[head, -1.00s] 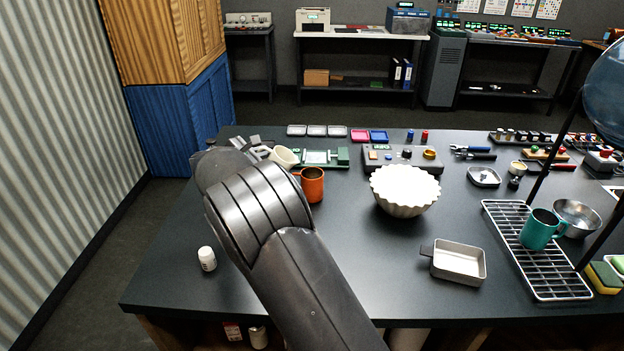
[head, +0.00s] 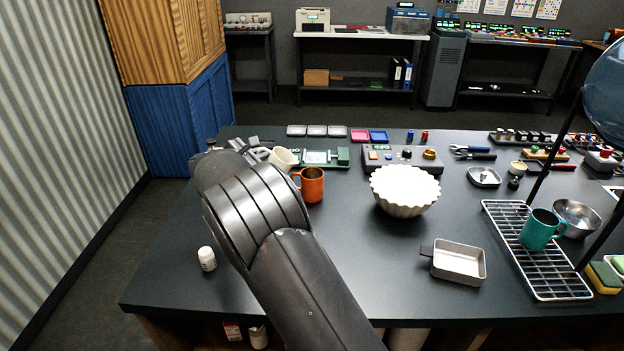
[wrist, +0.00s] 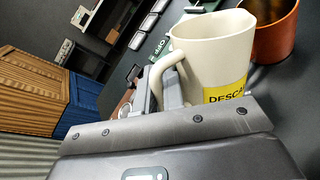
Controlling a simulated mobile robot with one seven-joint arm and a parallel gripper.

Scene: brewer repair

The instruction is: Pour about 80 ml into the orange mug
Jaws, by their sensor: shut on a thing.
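The orange mug (head: 313,186) stands upright on the dark bench, just right of my gripper (head: 262,150) in the head view. My gripper is shut on the handle of a cream jug (head: 284,158). In the wrist view the jug (wrist: 212,62) has a yellow label reading "DESCA" and covers part of the orange mug (wrist: 275,35) behind it. The jug looks slightly tilted in the head view, with its open mouth toward the mug. Something dark shows inside the mug in the wrist view. The jug's contents are not visible.
A white fluted bowl (head: 404,191) stands right of the mug. A green-based device (head: 320,157) lies just behind the jug and mug. A small white bottle (head: 207,258) stands at front left. The bench front is mostly clear.

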